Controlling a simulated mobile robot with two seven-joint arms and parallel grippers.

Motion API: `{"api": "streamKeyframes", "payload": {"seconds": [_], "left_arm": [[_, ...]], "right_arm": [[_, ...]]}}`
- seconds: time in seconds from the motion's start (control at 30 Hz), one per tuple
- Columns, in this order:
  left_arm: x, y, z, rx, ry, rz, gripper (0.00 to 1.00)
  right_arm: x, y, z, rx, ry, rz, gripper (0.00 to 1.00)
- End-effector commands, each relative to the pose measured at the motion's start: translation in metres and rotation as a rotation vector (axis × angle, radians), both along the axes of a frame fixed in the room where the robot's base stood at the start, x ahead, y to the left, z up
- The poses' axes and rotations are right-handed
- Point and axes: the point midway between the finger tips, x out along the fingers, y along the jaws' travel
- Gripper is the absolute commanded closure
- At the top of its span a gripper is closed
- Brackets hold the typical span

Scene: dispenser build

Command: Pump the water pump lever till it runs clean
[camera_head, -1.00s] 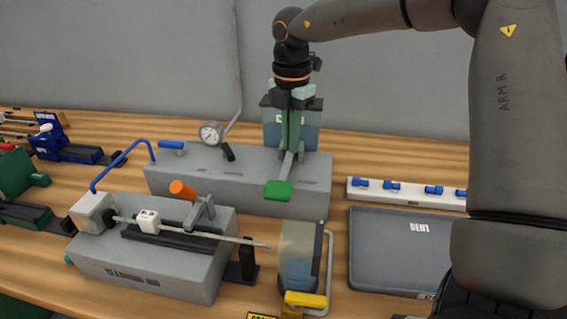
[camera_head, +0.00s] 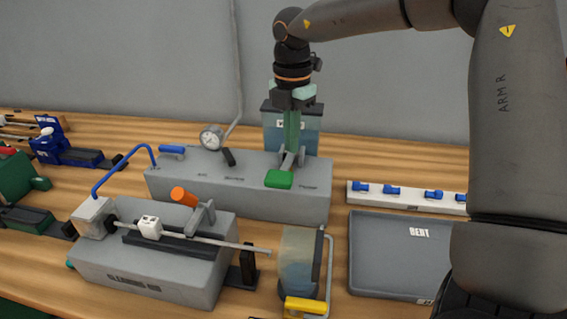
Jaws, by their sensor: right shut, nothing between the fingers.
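The water pump lever has a green handle pad (camera_head: 279,179) on a grey arm at the right end of a long grey box (camera_head: 240,196). Small dark words are on the box's top, one at the right end seemingly "PUMP". My right gripper (camera_head: 290,148) points down just behind the green pad, shut and empty, at the lever's grey arm; I cannot tell whether it touches. A clear tank (camera_head: 273,128) with bluish liquid stands behind it. A clear cup (camera_head: 300,258) in front holds cloudy, pale liquid. My left gripper is not in view.
A round gauge (camera_head: 211,137) and a blue-handled lever (camera_head: 171,150) are on the long box. A grey cleaning rod box (camera_head: 150,268) with a rod stands in front left. A grey tray (camera_head: 395,260) and a white rail with blue valves (camera_head: 412,197) lie right.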

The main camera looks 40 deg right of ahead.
Motion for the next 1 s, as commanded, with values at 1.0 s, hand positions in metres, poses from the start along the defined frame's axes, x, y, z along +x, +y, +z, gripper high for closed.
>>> {"api": "streamKeyframes", "payload": {"seconds": [1.0], "left_arm": [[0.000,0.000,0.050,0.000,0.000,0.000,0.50]], "right_arm": [[0.001,0.000,0.072,0.000,-0.004,0.001,1.00]]}}
